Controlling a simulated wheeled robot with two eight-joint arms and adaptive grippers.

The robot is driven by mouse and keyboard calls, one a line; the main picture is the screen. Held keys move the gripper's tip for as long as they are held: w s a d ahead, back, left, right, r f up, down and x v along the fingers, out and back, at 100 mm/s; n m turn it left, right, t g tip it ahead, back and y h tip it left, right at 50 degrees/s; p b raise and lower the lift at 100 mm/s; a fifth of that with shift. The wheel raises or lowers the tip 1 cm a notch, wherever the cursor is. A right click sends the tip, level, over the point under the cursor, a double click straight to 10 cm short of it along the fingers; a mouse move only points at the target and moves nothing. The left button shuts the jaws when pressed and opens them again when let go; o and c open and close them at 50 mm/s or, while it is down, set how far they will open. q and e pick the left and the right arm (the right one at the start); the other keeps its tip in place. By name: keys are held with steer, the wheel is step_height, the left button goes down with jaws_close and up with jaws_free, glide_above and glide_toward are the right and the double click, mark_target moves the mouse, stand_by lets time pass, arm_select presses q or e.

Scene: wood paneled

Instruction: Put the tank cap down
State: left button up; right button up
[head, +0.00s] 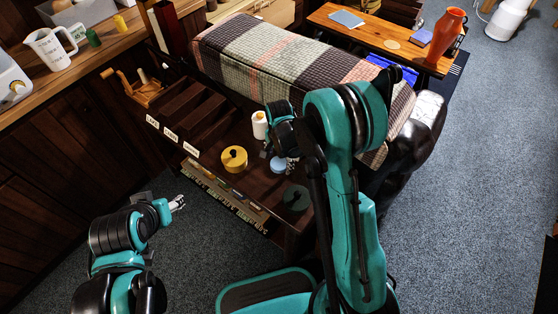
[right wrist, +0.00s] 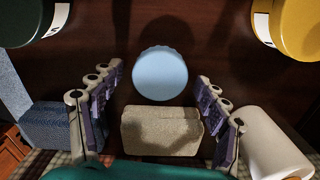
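A light blue round cap, which I take to be the tank cap, lies flat on the dark wooden table (head: 258,184); I see the cap in the right wrist view (right wrist: 160,73) and in the head view (head: 278,164). My right gripper (head: 291,163) is above the table beside it. In the right wrist view its fingers (right wrist: 160,82) are spread wide, with the cap between and beyond the tips, touching neither. A tan block (right wrist: 160,131) also shows between the fingers. My left gripper (head: 178,202) is empty, low at the left, its fingertips apart, away from the table.
A yellow round container (head: 234,159), a dark green round one (head: 296,198) and a white roll (head: 260,125) stand close around the cap. A labelled dark wooden rack (head: 190,112) is at the left. A plaid-covered bench (head: 290,62) lies behind. Carpet is clear at right.

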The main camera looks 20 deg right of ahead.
mark_target(279, 163)
steer(key=shift+r+p, duration=0.25)
steer(key=shift+p, duration=0.05)
steer(key=s+d+r+n+t+p, duration=0.1)
steer(key=s+r+n+t+p, duration=0.2)
steer(key=r, duration=0.8)
steer(key=s+r+n+p, duration=0.2)
steer(key=s+r, duration=0.3)
steer(key=r, duration=0.7)
steer(key=s+d+r+n+t, duration=0.1)
steer(key=s+r+n+t, duration=0.2)
steer(key=s+n, duration=0.4)
steer(key=shift+s+t, duration=0.6)
steer(key=shift+s, duration=1.05)
